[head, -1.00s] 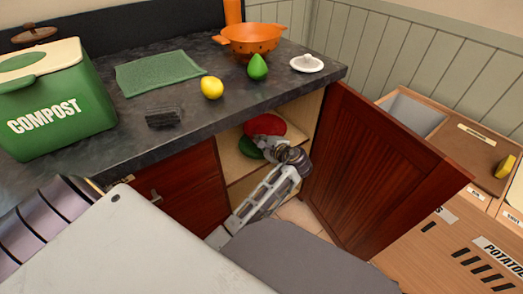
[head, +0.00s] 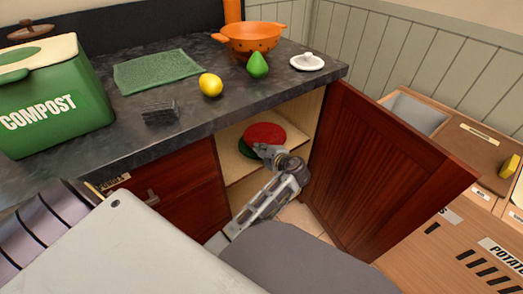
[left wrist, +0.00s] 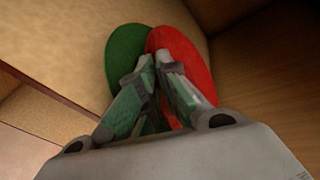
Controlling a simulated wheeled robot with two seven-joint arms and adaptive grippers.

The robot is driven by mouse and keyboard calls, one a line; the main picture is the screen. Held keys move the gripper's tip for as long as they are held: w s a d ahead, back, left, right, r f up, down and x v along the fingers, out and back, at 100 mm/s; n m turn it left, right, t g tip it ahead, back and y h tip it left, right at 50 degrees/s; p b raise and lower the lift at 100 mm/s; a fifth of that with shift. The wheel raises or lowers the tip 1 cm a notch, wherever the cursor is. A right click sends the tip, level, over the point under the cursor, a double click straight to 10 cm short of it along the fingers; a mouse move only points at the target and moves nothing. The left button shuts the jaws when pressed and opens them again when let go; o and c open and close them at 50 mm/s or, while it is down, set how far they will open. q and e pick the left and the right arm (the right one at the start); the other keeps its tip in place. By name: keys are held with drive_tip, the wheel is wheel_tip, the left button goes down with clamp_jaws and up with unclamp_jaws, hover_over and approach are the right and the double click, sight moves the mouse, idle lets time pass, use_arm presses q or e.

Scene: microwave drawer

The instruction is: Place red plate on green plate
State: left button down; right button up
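The red plate (head: 265,132) is inside the open cabinet on its shelf level, partly over the green plate (head: 245,148), which shows at its lower left. In the left wrist view the red plate (left wrist: 187,55) is at the right and the green plate (left wrist: 122,52) at the left, with red overlapping green's edge. My left gripper (head: 261,149) reaches into the cabinet at the red plate's near rim. In the left wrist view its fingertips (left wrist: 153,61) are close together around the red plate's edge. The fingers hide part of both plates. My right gripper is not in view.
The open cabinet door (head: 385,175) stands to the right of my left arm. The counter (head: 190,110) overhangs the shelf (head: 236,160). A compost bin (head: 50,100), a lemon (head: 211,85), and an orange colander (head: 250,38) stand on the counter.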

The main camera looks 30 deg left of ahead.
use_arm(q)
drive_tip(key=shift+f, duration=0.35)
idle(0.4)
drive_tip(key=c, duration=1.6)
unclamp_jaws()
drive_tip(key=shift+c, duration=0.2)
drive_tip(key=shift+r, duration=0.15)
